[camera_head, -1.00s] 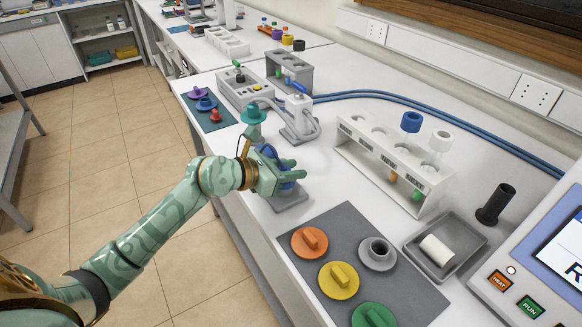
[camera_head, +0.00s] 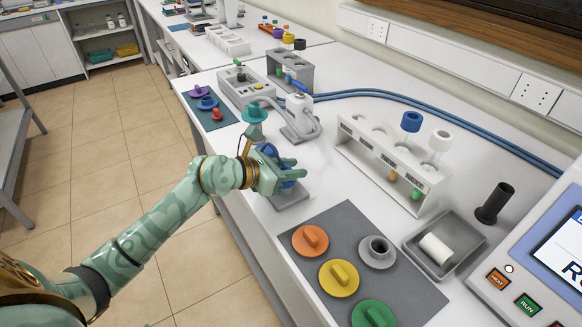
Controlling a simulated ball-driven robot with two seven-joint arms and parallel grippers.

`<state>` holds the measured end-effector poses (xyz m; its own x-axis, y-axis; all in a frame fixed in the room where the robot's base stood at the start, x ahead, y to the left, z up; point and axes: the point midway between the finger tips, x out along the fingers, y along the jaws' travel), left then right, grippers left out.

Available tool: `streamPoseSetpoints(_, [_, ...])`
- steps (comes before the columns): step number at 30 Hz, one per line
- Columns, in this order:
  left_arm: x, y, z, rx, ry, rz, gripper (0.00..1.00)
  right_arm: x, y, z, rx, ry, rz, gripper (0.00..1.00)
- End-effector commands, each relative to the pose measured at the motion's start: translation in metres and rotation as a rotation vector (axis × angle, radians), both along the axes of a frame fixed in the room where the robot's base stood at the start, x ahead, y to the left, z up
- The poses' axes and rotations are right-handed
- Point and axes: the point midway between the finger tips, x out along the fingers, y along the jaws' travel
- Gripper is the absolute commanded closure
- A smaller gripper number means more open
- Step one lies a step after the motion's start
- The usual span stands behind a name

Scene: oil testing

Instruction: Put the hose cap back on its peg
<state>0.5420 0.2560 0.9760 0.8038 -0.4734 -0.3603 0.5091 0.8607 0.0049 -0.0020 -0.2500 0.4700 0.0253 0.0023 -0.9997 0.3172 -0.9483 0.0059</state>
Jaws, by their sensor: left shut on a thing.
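My left gripper (camera_head: 284,176) is shut on a blue round part (camera_head: 270,151), which I take to be the hose cap. The fingers hide much of it. The gripper is over a small grey base plate (camera_head: 292,198) near the table's front edge. Any peg there is hidden behind the hand, so I cannot tell whether the blue part touches it. A teal knob-shaped piece (camera_head: 255,112) shows just above the wrist. A grey hose fitting (camera_head: 299,120) with a blue lever stands behind the hand. My right gripper is not in view.
A white tube rack (camera_head: 395,165), a grey tray (camera_head: 418,262) and a black cylinder (camera_head: 495,204) stand right. Blue hoses (camera_head: 430,112) run along the back.

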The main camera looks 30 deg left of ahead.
Motion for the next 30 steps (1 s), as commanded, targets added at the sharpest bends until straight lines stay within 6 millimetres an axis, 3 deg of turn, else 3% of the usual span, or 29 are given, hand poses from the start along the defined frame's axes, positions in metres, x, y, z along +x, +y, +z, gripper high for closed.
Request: streamPoseSetpoints(30, [0.0001,-0.0001,-0.004,0.0,0.0,0.0,0.96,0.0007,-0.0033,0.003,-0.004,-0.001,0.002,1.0])
